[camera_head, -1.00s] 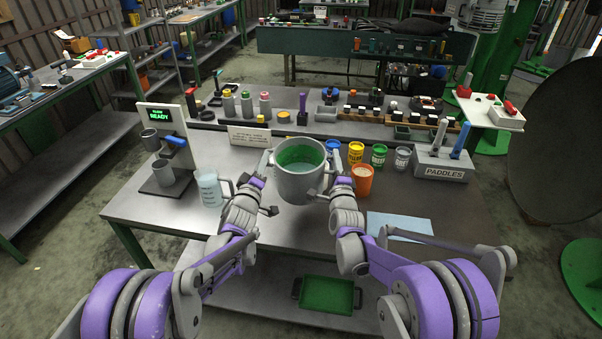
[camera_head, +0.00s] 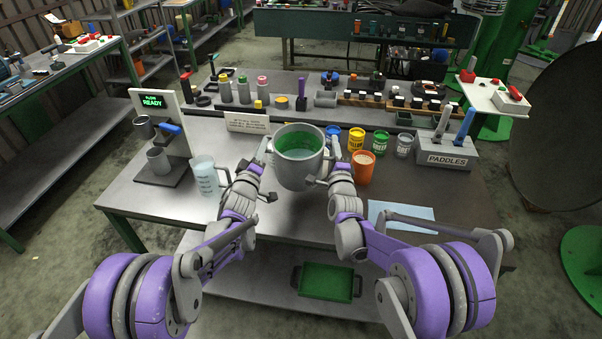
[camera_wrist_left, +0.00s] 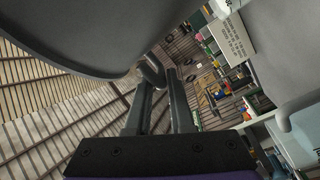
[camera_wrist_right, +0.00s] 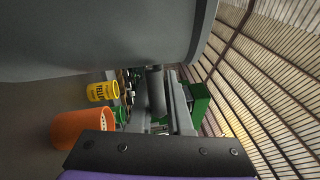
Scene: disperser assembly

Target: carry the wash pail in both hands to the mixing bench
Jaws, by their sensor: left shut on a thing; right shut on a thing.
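The wash pail (camera_head: 298,172) is a grey metal pail with a green inside. It is upright over the middle of the bench (camera_head: 270,220) in the head view; I cannot tell whether its base touches the top. My left gripper (camera_head: 262,160) is shut on the pail's left handle. My right gripper (camera_head: 335,158) is shut on its right handle. In the left wrist view the pail wall (camera_wrist_left: 80,40) fills the upper left, with the fingers (camera_wrist_left: 160,80) at a handle. In the right wrist view the pail wall (camera_wrist_right: 100,35) fills the top, above the fingers (camera_wrist_right: 158,80).
A clear jug (camera_head: 205,177) stands left of the pail, by a stand with a READY display (camera_head: 155,102). An orange cup (camera_head: 363,168) is close on the right, with colour pots behind. A PADDLES box (camera_head: 447,150) and a blue sheet (camera_head: 400,215) lie further right.

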